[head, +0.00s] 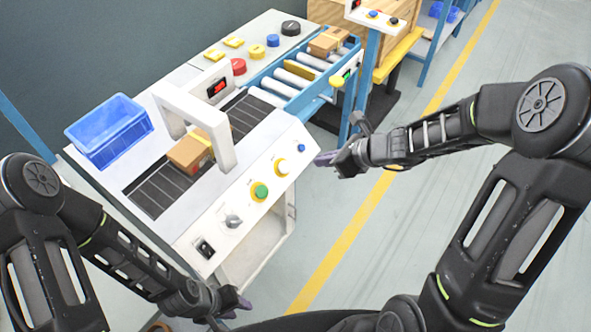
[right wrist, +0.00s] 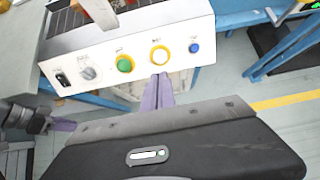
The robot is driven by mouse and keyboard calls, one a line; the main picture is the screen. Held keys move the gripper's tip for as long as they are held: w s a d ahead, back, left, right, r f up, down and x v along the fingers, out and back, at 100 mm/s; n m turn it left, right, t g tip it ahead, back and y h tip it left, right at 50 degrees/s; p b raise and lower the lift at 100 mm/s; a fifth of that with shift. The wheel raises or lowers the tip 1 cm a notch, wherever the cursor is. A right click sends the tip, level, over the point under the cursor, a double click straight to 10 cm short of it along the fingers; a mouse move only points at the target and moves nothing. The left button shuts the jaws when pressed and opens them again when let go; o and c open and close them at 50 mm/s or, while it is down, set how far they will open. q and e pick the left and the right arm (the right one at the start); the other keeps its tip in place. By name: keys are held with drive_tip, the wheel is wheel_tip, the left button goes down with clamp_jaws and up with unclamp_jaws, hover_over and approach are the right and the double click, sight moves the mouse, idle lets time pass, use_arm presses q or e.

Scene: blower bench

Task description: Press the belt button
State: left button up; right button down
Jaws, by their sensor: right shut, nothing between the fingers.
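The sloped white control panel (head: 245,205) carries a green button in a yellow ring (head: 260,191), a white button in a yellow ring (head: 282,167), a small blue button (head: 301,147), a grey knob (head: 234,220) and a black switch (head: 205,248). The labels are too small to read, so I cannot tell which is the belt button. My right gripper (head: 325,158) is shut and empty, right of the panel. In the right wrist view, its purple fingertips (right wrist: 158,80) appear just below the white button (right wrist: 159,56); contact cannot be told. My left gripper (head: 237,304) is low, below the panel; its jaws are unclear.
A cardboard box (head: 189,152) sits on the dark belt (head: 160,192) beside a white arch (head: 198,115). A blue crate (head: 108,130) stands at left. A roller conveyor (head: 290,78) and a post (head: 372,60) stand behind. The floor at right is free.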

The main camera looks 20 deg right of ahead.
drive_tip(key=shift+f, duration=0.1)
drive_tip(key=b, duration=0.2)
approach(286, 168)
drive_tip(key=x, duration=0.7)
idle(0.3)
